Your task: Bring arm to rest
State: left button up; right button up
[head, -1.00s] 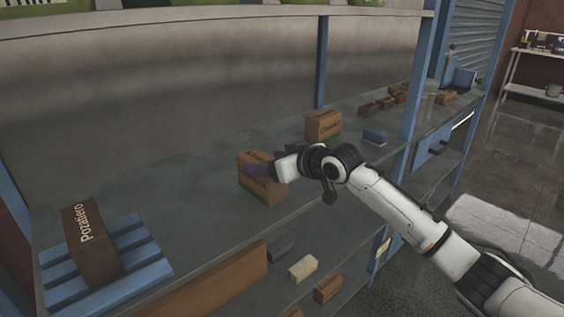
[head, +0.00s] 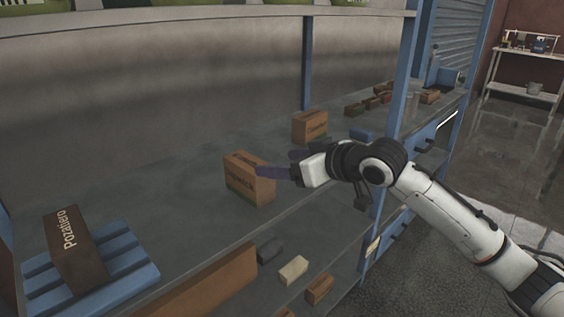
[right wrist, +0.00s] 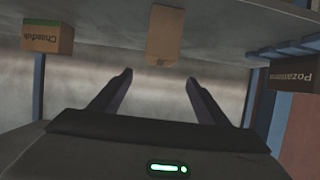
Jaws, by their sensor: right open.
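My right gripper (head: 276,163) is in front of the shelf, its fingers pointing left into it. It is open, and in the right wrist view its two fingers (right wrist: 160,82) stand apart with nothing between them. A brown box (head: 245,178) stands upright on the shelf just beyond the fingertips. It seems to be the plain box (right wrist: 164,36) ahead of the fingers in the right wrist view; I see no grip on it. My left gripper is not in view.
A dark brown box (head: 76,250) lies on a blue pallet (head: 128,262) at the left. Another brown box (head: 309,127) stands farther back. A blue shelf post (head: 407,75) is near my right arm. Small blocks, including a pale one (head: 293,269), lie on the lower shelf.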

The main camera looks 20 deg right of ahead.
jog(key=s+a+f+g+h, duration=0.15)
jog(key=s+a+f, duration=0.25)
jog(key=s+f, duration=0.5)
jog(key=s+a+f+g, duration=0.3)
jog(key=s+f, duration=0.3)
jog(key=f, duration=0.5)
jog(key=s+d+f+m+g+h, duration=0.15)
jog(key=s+f, duration=0.35)
jog(key=s, duration=0.6)
jog(key=s+d+f+m+g+h, duration=0.1)
jog(key=s+d+f+g, duration=0.2)
jog(key=s, duration=0.9)
jog(key=w+a+f+t+y, duration=0.1)
jog(key=w+a+f+t, duration=0.1)
jog(key=f, duration=0.4)
jog(key=w+a+f+t, duration=0.2)
jog(key=a+f, duration=0.2)
jog(key=f, duration=0.3)
jog(key=shift+w+y, duration=0.3)
jog(key=shift+y, duration=0.1)
jog(key=shift+n, duration=0.25)
